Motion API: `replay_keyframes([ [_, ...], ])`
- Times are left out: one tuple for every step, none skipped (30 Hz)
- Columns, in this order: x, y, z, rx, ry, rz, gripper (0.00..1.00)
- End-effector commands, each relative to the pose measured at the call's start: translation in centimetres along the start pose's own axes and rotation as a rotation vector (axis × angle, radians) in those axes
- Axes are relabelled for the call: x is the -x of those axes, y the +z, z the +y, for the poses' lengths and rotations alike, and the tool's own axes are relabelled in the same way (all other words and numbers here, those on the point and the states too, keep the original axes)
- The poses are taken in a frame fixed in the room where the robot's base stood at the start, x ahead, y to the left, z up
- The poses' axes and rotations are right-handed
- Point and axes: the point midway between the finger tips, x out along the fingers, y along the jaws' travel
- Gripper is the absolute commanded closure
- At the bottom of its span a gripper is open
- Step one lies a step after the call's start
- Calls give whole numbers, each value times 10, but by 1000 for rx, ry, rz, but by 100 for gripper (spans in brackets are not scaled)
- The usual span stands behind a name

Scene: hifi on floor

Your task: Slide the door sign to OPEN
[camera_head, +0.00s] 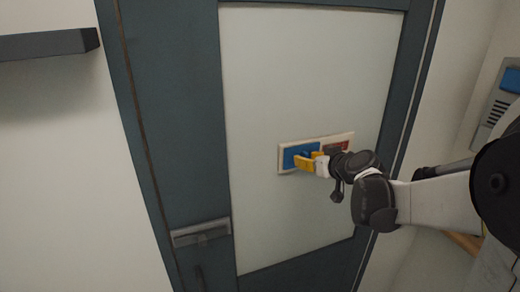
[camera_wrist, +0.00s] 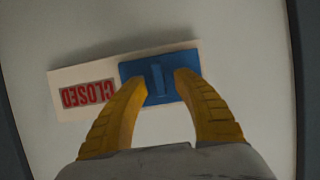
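The door sign (camera_head: 283,168) is a cream plate on the pale door panel. In the wrist view the sign (camera_wrist: 70,75) appears upside down, with red CLOSED lettering (camera_wrist: 88,94) uncovered. A blue slider (camera_wrist: 143,66) with a small raised handle (camera_wrist: 158,80) covers its other end. In the head view the blue slider (camera_head: 299,150) is at the left end and the red lettering at the right, partly behind my arm. My gripper (camera_head: 306,159) has yellow fingers at the slider. In the wrist view the fingers (camera_wrist: 158,82) are apart on either side of the handle; contact is unclear.
The sign is on a door with a dark frame (camera_head: 170,120) and a handle (camera_head: 201,233) at lower left. A dark shelf (camera_head: 45,45) juts from the left wall. A grey panel with a blue screen (camera_head: 510,80) is on the right wall. The door panel around the sign is clear.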

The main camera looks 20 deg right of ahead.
Motion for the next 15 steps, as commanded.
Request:
replay_keyframes([
  [-4, 0, 0, 0, 0, 0, 66],
  [-6, 0, 0, -1, 0, 0, 66],
  [-8, 0, 0, -1, 0, 1, 66],
  [-10, 0, 0, -1, 0, 1, 66],
  [-10, 0, 0, -1, 0, 1, 66],
  [-11, 0, 0, -1, 1, 1, 66],
  [-11, 0, 0, -1, 1, 1, 66],
  [-11, 0, 0, -1, 1, 1, 66],
  [-11, 0, 0, -1, 1, 1, 66],
  [-11, 0, 0, -1, 1, 1, 66],
  [-11, 0, 0, -1, 1, 0, 66],
  [-11, 0, 0, -1, 1, 0, 66],
  [-11, 0, 0, -1, 0, 0, 70],
  [-11, 0, 0, -1, 0, 0, 79],
  [-11, 0, 0, -1, 0, 0, 91],
])
